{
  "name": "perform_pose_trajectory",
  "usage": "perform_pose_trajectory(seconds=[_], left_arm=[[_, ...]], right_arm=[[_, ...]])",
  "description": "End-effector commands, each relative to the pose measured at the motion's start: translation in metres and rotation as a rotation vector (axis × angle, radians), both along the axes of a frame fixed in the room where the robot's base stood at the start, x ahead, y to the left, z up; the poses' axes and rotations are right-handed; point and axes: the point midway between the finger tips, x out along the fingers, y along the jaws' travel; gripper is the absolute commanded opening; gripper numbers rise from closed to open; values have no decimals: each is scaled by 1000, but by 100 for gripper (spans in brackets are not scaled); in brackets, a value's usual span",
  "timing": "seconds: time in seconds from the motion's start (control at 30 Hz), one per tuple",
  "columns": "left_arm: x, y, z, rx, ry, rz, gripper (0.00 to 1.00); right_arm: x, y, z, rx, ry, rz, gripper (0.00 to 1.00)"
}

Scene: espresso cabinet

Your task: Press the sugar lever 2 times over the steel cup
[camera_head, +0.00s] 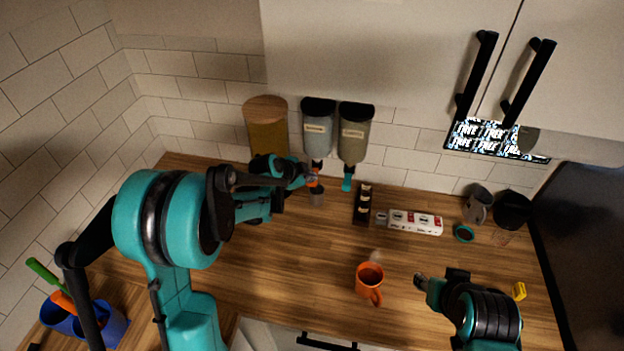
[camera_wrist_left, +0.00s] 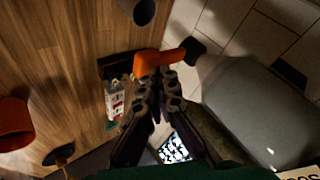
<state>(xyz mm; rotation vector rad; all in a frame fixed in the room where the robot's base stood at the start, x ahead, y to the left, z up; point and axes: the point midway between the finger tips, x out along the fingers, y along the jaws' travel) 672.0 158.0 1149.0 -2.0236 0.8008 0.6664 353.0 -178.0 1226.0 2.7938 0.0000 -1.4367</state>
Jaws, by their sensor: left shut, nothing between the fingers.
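Two wall dispensers hang under the cabinet: a grey-blue one (camera_head: 318,128) with an orange lever (camera_head: 312,180) and a greenish one (camera_head: 355,132) with a teal lever (camera_head: 347,181). Their labels are too small to read. The steel cup (camera_head: 317,197) stands on the counter below the orange lever; its rim also shows in the left wrist view (camera_wrist_left: 144,12). My left gripper (camera_head: 304,178) is shut and empty, its fingertips right at the orange lever (camera_wrist_left: 160,60); I cannot tell whether they touch. My right gripper (camera_head: 421,281) hovers over the counter's right side; its jaws are unclear.
A black holder (camera_head: 362,203), a white box (camera_head: 413,222), an orange mug (camera_head: 369,281) and a grey mug (camera_head: 478,205) stand on the counter (camera_head: 290,270). The counter's middle front is mostly free.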

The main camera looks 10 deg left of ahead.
Motion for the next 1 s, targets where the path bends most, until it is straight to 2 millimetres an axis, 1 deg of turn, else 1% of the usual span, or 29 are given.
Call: perform_pose_trajectory(seconds=[0.03,0.2,0.57,0.67,1.0], left_arm=[[0,0,5,0,0,0,0],[0,0,14,0,0,0,0],[0,0,15,0,0,0,0],[0,0,18,0,0,0,0],[0,0,52,0,0,0,0]], right_arm=[[0,0,3,0,0,0,40],[0,0,8,0,0,0,40],[0,0,8,0,0,0,40],[0,0,11,0,0,0,40],[0,0,33,0,0,0,40]])
